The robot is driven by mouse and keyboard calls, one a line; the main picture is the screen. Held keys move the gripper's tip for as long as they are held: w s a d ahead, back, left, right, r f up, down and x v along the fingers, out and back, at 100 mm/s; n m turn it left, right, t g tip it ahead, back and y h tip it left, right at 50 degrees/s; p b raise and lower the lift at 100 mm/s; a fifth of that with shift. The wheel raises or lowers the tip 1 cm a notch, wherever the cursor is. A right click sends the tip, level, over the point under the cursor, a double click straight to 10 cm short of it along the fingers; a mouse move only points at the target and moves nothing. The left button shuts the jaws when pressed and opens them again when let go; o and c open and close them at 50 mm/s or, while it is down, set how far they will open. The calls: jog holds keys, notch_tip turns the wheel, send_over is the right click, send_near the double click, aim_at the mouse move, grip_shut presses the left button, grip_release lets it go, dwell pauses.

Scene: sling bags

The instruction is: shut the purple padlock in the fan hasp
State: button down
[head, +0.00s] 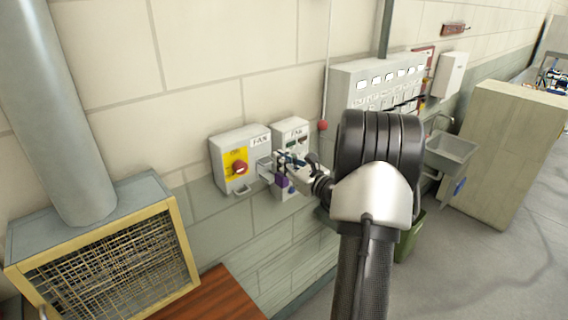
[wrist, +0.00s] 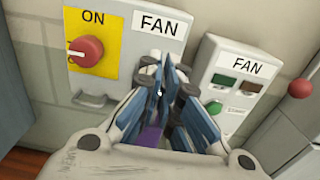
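The grey fan switch box (head: 226,172) is on the wall, with a yellow plate marked ON and a red rotary handle (head: 239,168). It also shows in the wrist view, with the red handle (wrist: 86,50) at the left. My gripper (head: 284,160) is just right of this box. In the wrist view its fingers (wrist: 160,92) are close together. The purple padlock (head: 282,181) shows at the fingers, and a patch of purple (wrist: 152,138) shows between them. The fingers hide its shackle. A grey metal piece (head: 264,166) lies between box and fingers; I cannot tell whether it is the hasp.
A second FAN box (head: 291,130) with indicator windows is close at the right. A small grey loop (wrist: 90,98) sticks out below the red handle.

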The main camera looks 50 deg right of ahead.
aim_at(260, 149)
jog(key=shift+w+d, duration=0.1)
jog(key=shift+w, duration=0.95)
jog(key=shift+w+a+b, duration=0.4)
jog(key=shift+w+b, duration=0.1)
jog(key=shift+w, duration=0.2)
jog(key=shift+w+f, duration=0.15)
jog(key=shift+w, duration=0.1)
jog(key=shift+w+r+b, duration=0.2)
jog(key=shift+w+b, duration=0.15)
jog(key=shift+w, duration=0.7)
jog(key=shift+w+r, duration=0.1)
